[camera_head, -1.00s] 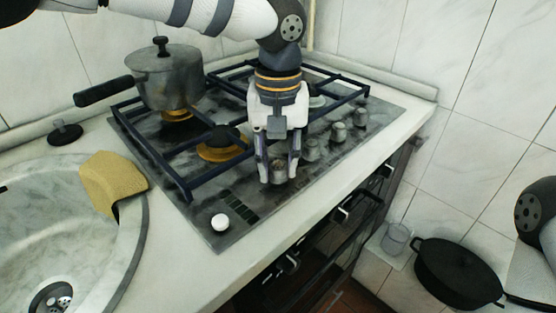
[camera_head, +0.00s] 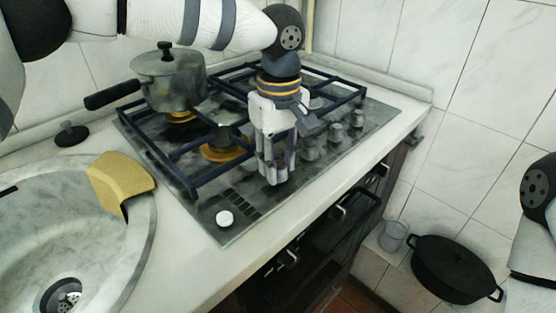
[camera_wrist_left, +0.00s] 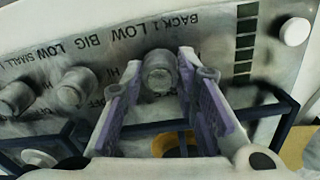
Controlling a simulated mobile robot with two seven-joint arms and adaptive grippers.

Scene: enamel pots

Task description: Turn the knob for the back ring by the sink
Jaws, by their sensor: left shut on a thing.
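The stove knob (camera_wrist_left: 159,72) closest to the sink end of the row is grey and round, under the printed words "BACK 1 LOW" in the left wrist view. My left gripper (camera_head: 275,178) points down at it from above the hob. Its two fingertips close on the knob's sides, as the left wrist view shows. In the head view the fingers mostly hide this knob. The back ring (camera_head: 180,117) by the sink sits under a grey pot (camera_head: 168,80). My right gripper is out of view.
Other knobs (camera_head: 311,148) stand in a row to the right. Dark pan-support bars (camera_head: 197,182) rise close behind the gripper. A white button (camera_head: 224,218) sits at the hob's left corner. The sink (camera_head: 60,235) and a yellow cloth (camera_head: 122,182) lie left.

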